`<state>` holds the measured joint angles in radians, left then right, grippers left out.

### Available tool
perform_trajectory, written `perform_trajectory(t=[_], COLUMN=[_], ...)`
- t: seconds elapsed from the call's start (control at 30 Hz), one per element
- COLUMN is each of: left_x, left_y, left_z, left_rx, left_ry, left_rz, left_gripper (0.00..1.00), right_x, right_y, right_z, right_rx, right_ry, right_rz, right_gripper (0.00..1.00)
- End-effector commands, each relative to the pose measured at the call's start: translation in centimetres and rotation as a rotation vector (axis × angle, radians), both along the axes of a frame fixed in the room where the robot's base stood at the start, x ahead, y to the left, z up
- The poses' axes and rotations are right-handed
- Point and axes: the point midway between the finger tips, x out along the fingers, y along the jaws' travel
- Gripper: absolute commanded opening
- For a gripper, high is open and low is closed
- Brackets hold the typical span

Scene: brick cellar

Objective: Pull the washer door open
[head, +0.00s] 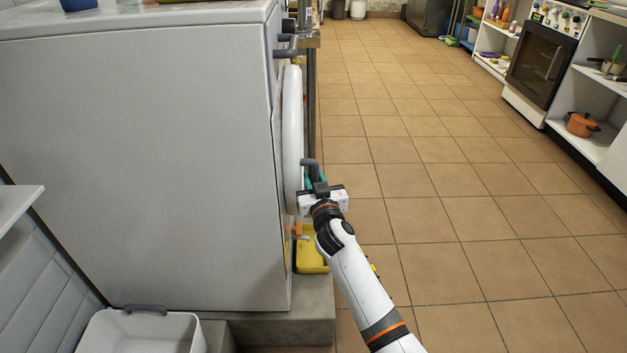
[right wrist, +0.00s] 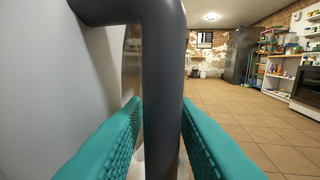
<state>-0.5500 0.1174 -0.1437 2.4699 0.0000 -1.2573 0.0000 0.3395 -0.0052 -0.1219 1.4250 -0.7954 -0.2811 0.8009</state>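The washer (head: 140,150) is the large white appliance on the left in the head view, seen from its side. Its round white door (head: 292,140) shows edge-on at the front face and looks flat against it. The dark grey door handle (head: 309,165) sticks out from the door; in the right wrist view the handle (right wrist: 164,90) runs upright between the teal fingers and bends left at the top. My right gripper (head: 318,190) is at the handle, a finger pressed close on each side with no clear gap. My left gripper is not in view.
A yellow bin (head: 311,250) stands low beside the washer, under my right wrist. A white basket (head: 140,332) is on the floor at the lower left. The tiled floor (head: 440,190) to the right is clear. An oven (head: 540,62) and shelves stand at the far right.

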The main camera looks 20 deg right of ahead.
Motion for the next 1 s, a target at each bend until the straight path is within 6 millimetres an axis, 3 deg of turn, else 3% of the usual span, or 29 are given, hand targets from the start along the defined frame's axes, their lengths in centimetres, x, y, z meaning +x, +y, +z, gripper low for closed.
perform_trajectory(t=[0.43,0.6,0.9,1.0], left_x=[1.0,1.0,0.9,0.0], left_y=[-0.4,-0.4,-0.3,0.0], left_z=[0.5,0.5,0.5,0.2], left_rx=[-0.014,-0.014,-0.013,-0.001], left_ry=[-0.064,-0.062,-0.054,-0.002], left_rz=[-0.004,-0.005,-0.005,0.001], left_gripper=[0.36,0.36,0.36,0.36], right_x=[1.0,1.0,1.0,0.9], right_y=[-0.1,-0.1,-0.2,-0.6], right_z=[0.0,0.0,0.0,0.1], right_rx=[0.000,0.000,-0.001,-0.003], right_ry=[0.000,0.000,0.001,0.001], right_rz=[0.000,0.000,0.003,0.010], right_gripper=[0.25,0.00,0.00,0.00])
